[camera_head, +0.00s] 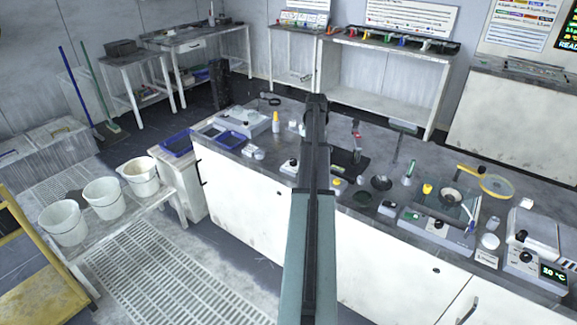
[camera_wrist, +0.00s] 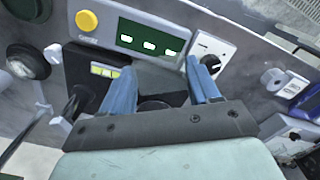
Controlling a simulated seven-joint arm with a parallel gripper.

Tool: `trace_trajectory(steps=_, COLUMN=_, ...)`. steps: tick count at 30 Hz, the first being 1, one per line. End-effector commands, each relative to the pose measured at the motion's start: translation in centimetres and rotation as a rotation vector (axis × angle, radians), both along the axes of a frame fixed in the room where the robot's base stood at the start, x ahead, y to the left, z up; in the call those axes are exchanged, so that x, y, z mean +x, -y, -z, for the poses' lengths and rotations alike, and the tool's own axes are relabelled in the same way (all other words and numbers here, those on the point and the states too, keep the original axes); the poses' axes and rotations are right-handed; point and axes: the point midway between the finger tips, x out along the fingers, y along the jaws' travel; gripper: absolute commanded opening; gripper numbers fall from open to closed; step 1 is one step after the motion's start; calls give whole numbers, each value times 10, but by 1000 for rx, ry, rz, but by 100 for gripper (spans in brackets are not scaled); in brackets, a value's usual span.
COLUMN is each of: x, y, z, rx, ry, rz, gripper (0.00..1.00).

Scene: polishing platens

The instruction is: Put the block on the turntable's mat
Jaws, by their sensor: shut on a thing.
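My gripper (camera_wrist: 160,88) shows in the wrist view as two blue fingers set apart, with a dark block (camera_wrist: 160,76) between them. The block's outline is hard to make out against the dark surface behind it. In the head view my own arm hides the gripper and the block. A dark flat surface (camera_head: 348,161) shows on the bench just right of my arm. I cannot tell whether it is the turntable's mat.
A white box with a knob (camera_wrist: 210,50) and a green panel with white marks (camera_wrist: 150,40) lie close beyond the fingers. A yellow round cap (camera_wrist: 87,20) is at upper left. The bench (camera_head: 235,180) carries dishes, instruments and a yellow-rimmed round thing (camera_head: 497,186) at right.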

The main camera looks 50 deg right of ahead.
Motion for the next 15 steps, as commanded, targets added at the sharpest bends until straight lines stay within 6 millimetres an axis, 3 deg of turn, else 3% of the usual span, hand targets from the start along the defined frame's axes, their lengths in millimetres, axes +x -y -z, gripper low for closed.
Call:
trace_trajectory(steps=1, x=-3, y=26, z=-5, rx=0, ry=0, rz=21, gripper=23)
trace_trajectory(steps=6, x=-3, y=89, z=-18, rx=0, ry=0, rz=65, gripper=23)
trace_trajectory(steps=12, x=22, y=133, z=-28, rx=0, ry=0, rz=79, gripper=23)
trace_trajectory(steps=15, x=28, y=145, z=-29, rx=0, ry=0, rz=87, gripper=23)
